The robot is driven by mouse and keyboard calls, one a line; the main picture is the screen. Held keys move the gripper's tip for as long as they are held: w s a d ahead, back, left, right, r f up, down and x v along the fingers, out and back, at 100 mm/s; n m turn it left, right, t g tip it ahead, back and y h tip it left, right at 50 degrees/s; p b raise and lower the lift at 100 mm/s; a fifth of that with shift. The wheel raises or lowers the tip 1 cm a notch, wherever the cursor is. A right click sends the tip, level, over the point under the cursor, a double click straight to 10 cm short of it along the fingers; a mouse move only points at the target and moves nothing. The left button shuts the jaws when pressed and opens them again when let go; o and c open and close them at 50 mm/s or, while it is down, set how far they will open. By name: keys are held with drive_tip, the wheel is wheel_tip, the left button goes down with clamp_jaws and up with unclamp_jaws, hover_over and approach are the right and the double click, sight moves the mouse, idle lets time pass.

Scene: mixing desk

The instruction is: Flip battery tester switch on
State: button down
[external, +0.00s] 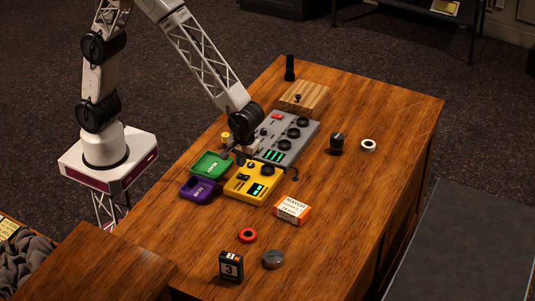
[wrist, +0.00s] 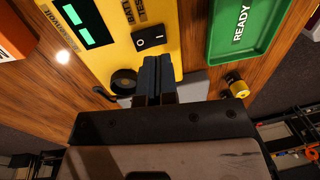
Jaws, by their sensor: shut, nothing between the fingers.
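The yellow battery tester (external: 238,193) lies on the desk beside the grey mixing console. In the wrist view its yellow panel (wrist: 97,58) shows a lit green display (wrist: 75,28) and a black rocker switch (wrist: 151,40) with white markings. The rocker's exact tilt is hard to tell. My gripper (wrist: 157,64) is shut and empty, its fingertips just below the switch in the picture. Whether they touch the panel is unclear. In the external view my gripper (external: 240,150) is at the far side of the tester, partly hidden by the wrist.
A green READY tray (external: 205,170) and a purple tray (external: 187,193) sit left of the tester. The grey console (external: 293,152) stands behind it. An orange-white box (external: 292,210) lies to its right. The desk's right side is mostly clear.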

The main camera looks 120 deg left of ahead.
sight(237, 176)
wheel_tip(237, 176, up, 10)
drive_tip(key=s, duration=0.1)
idle(0.4)
drive_tip(key=shift+s+f, duration=0.1)
drive_tip(key=s+a+r+m+t, duration=0.1)
drive_tip(key=s+r+m, duration=0.4)
drive_tip(key=s, duration=0.4)
drive_tip(key=s+a+r+m+t, duration=0.1)
drive_tip(key=s+r+m, duration=0.35)
drive_tip(key=s, duration=0.45)
drive_tip(key=s+r+m+t, duration=0.1)
drive_tip(key=s+m, duration=0.7)
drive_tip(key=s, duration=1)
drive_tip(key=shift+s+a+m+t, duration=0.2)
drive_tip(key=shift+a+m+t, duration=0.15)
drive_tip(key=shift+t, duration=0.15)
drive_tip(key=shift+r, duration=0.1)
idle(1.0)
